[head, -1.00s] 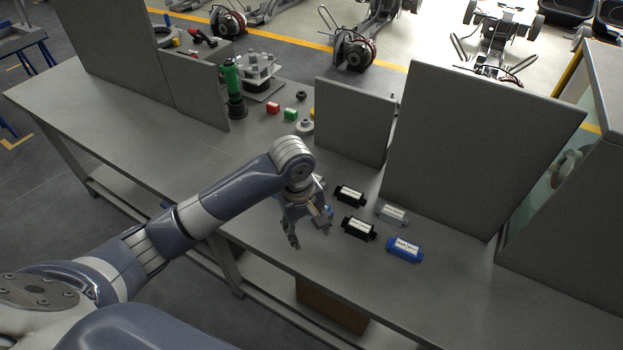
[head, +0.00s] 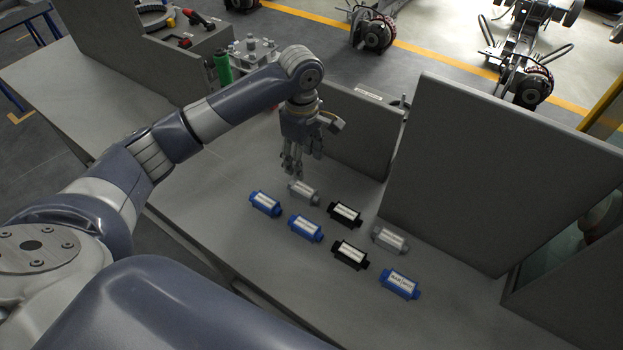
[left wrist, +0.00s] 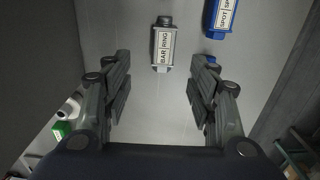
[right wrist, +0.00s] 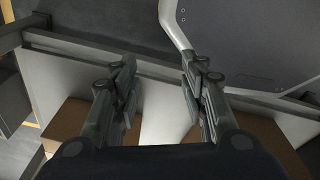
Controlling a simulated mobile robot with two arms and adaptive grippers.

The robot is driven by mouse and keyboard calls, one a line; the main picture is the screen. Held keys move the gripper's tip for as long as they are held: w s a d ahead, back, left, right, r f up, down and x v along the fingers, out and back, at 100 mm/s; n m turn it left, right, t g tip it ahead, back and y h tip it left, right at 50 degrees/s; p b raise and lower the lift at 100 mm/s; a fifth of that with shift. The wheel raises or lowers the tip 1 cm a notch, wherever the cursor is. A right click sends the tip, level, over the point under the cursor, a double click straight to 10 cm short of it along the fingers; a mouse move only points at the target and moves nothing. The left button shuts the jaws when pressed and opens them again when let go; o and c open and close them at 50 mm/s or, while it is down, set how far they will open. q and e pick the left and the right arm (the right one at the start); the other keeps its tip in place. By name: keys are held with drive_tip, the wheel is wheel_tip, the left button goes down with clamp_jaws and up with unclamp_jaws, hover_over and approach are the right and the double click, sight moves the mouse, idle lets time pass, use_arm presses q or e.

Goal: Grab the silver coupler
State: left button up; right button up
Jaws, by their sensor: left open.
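Two silver couplers show in the head view: one (head: 303,192) at the back left of the group, the other (head: 389,240) at its right. My left gripper (head: 301,165) is open and empty, just above and behind the back-left silver coupler. In the left wrist view a silver coupler (left wrist: 164,46) with a white label lies ahead, between the lines of the open fingers (left wrist: 160,60) and not held. A blue coupler (left wrist: 221,17) lies to its right there. My right gripper (right wrist: 158,75) shows only in its wrist view, fingers apart with nothing between them.
Blue couplers (head: 265,204) (head: 305,228) (head: 399,284) and black couplers (head: 345,214) (head: 350,255) lie close around the silver ones on the grey table (head: 210,215). Upright grey panels (head: 345,130) (head: 480,175) stand behind and to the right. A green cylinder (head: 222,67) stands further back.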

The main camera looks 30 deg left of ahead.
sight(303, 189)
use_arm(q)
drive_tip(key=shift+s+f, duration=0.2)
drive_tip(key=shift+f, duration=0.4)
drive_tip(key=shift+s+f, duration=0.15)
drive_tip(key=shift+f, duration=0.45)
wheel_tip(303, 189, down, 2)
drive_tip(key=shift+s+f, duration=0.15)
drive_tip(key=shift+f, duration=0.05)
wheel_tip(303, 189, down, 4)
drive_tip(key=shift+f+p, duration=0.25)
drive_tip(key=shift+p, duration=0.45)
drive_tip(key=shift+f, duration=0.45)
drive_tip(key=c, duration=1.2)
use_arm(e)
drive_tip(key=s, duration=0.1)
drive_tip(key=s+r, duration=0.1)
drive_tip(key=s, duration=0.1)
drive_tip(key=shift+s+a+r, duration=0.15)
drive_tip(key=shift+s+r, duration=0.05)
drive_tip(key=shift+s, duration=0.05)
